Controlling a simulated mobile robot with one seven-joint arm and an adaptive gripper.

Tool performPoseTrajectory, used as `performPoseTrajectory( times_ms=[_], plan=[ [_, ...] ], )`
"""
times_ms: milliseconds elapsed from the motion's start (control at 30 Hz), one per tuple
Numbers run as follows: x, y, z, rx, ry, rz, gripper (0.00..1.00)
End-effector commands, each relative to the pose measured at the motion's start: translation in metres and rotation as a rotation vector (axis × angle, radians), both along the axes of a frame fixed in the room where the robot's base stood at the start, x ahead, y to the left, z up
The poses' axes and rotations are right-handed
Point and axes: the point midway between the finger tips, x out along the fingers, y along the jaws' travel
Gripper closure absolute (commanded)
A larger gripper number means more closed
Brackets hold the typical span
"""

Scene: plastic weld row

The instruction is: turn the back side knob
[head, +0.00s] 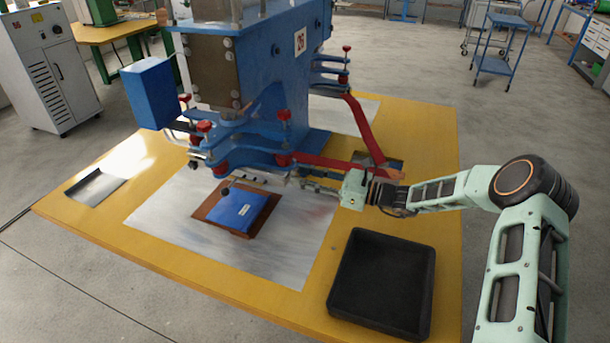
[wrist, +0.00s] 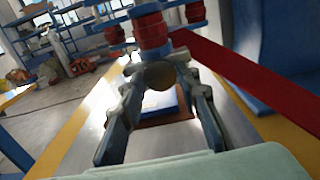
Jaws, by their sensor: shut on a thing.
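The blue press (head: 285,60) stands on the yellow table and carries several red knobs on its blue brackets. My gripper (head: 298,178) reaches in from the right, under the press's lower front bracket. In the wrist view my gripper (wrist: 159,78) has its two fingers on either side of a round, dull brownish knob end (wrist: 160,76), and is shut on it. A red knob (wrist: 152,30) shows just above and beyond the fingertips. In the head view, a red knob (head: 284,160) sits close to the fingertips. Which of these the task calls the back side knob I cannot tell.
A red lever arm (head: 335,165) runs close above my gripper. A blue part lies in a brown fixture (head: 205,212) on the metal plate (head: 165,225). A black tray (head: 383,280) stands at the front right. A small metal tray (head: 95,187) lies at the left.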

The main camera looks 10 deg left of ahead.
Motion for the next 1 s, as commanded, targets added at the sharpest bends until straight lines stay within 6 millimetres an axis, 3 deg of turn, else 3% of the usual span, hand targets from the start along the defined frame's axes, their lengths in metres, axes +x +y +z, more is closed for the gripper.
performPoseTrajectory(
  times_ms=[467, 500, 633, 1000],
  plan=[
    [-0.0002, -0.0004, -0.0008, 0.001, 0.013, 0.0, 0.94],
    [-0.0002, -0.0004, -0.0008, 0.001, 0.013, 0.0, 0.67],
    [-0.0001, -0.0003, -0.0007, 0.001, 0.013, 0.0, 0.53],
    [-0.0002, -0.0068, -0.0004, 0.001, 0.012, -0.002, 0.53]
  ],
)
